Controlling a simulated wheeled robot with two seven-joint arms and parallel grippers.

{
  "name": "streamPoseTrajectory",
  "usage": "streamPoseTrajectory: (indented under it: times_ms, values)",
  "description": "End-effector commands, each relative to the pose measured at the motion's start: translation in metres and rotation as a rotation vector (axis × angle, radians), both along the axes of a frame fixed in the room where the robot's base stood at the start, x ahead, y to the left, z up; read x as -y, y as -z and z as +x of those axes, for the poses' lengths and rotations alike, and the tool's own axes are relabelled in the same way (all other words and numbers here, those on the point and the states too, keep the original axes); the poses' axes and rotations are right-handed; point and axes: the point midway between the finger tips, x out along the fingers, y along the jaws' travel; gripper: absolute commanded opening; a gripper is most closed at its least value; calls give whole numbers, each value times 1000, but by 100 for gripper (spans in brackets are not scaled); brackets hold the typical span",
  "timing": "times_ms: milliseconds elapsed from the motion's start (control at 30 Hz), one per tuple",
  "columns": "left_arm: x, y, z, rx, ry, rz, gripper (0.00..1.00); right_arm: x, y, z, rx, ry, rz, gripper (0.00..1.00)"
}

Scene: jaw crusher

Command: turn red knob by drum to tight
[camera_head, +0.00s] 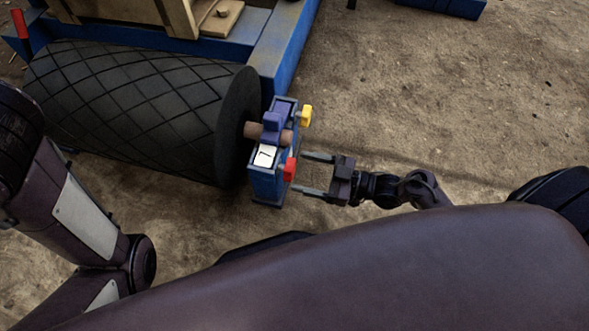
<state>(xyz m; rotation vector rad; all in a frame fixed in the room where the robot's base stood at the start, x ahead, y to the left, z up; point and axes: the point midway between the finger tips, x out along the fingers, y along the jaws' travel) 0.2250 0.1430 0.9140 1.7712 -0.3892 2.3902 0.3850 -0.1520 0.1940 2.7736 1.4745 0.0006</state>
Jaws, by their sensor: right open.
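The red knob (290,169) sits on the near right side of a blue bearing block (266,185) at the end of the black drum (150,110). The drum has a diamond groove pattern and a brown shaft that enters the block. My right gripper (311,173) is open, just right of the red knob. Its two fingers point left, one behind and one in front of the knob's level. The far finger's tip comes close to the knob; I cannot tell whether it touches. My left arm shows at the left, but its gripper is out of view.
A yellow knob (305,115) sits on the block behind the red one. A white label (265,156) is on the block's top. The blue frame (290,45) runs behind the drum, with wooden parts (215,18) on it. Bare dirt ground lies open to the right.

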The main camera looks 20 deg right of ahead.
Motion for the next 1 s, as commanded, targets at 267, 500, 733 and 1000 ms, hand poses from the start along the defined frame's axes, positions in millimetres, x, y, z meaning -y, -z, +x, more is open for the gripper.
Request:
streamPoseTrajectory:
  times_ms: [267,500,733,1000]
  values:
    - [0,15,1,-2,0,1,44,-25,1,17,1,1,1,72]
    - [0,15,1,-3,0,1,44,-26,0,18,-1,1,-1,72]
    - [0,15,1,-3,0,1,44,-26,0,18,-1,1,-2,48]
    - [0,14,1,-3,0,1,44,-26,0,18,-3,1,-1,27]
